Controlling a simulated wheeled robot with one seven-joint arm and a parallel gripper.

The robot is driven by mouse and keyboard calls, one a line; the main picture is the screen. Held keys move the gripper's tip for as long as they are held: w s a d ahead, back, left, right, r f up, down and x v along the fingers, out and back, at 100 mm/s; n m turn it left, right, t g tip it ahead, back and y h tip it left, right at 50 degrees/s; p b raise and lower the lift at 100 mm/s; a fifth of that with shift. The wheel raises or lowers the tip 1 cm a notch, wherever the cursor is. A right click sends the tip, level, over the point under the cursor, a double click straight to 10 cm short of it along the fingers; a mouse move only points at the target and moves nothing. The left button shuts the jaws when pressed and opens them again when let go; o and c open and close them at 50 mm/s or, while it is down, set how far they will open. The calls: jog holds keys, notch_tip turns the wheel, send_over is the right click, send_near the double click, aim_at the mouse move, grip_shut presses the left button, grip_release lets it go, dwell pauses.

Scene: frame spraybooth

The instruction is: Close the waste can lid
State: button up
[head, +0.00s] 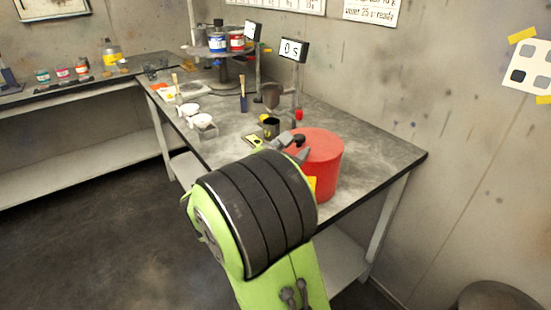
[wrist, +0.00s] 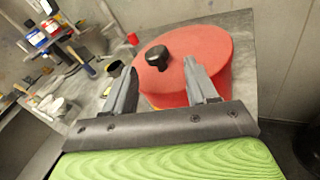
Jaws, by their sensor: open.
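The red waste can (head: 325,175) stands on the grey bench near its front right corner, partly hidden by my arm. It also shows in the wrist view (wrist: 217,85). Its round red lid (wrist: 205,50) lies over the top, with a black knob (wrist: 157,57) off towards the left side. I cannot tell whether the lid sits fully down on the rim. My gripper (wrist: 161,67) is open and empty. Its fingers point at the lid, one on each side of the knob in the picture; whether they touch the lid is unclear. In the head view my arm hides most of the gripper.
A dark cup (head: 270,127) and a stand with a timer display (head: 293,50) are left of and behind the can. White cups (head: 190,110), a brush (head: 243,95) and a paint-can carousel (head: 222,58) stand farther back. The wall is close behind; floor is clear at left.

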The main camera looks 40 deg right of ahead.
jog(key=p+v, duration=0.2)
jog(key=v, duration=1)
jog(key=shift+a, duration=0.4)
jog(key=shift+w+r, duration=0.1)
jog(key=shift+r, duration=0.05)
jog(key=s+f+m+g+y+p, duration=0.25)
jog(key=s+m+y+p, duration=0.3)
jog(key=m, duration=0.45)
jog(key=s+a+r+m+t+y+p, duration=0.1)
jog(key=s+a+r+m+y+p, duration=0.2)
jog(key=a, duration=0.5)
jog(key=s+a+r+m+t+y+p, duration=0.1)
jog(key=s+a+r+m+y+p, duration=0.1)
jog(key=s+a+r+m+y, duration=0.2)
jog(key=s+a+m+y, duration=0.1)
jog(key=a+m+y, duration=0.1)
jog(key=a+y, duration=0.1)
jog(key=shift+a+r+m+p, duration=0.3)
jog(key=shift+a+r+p, duration=0.1)
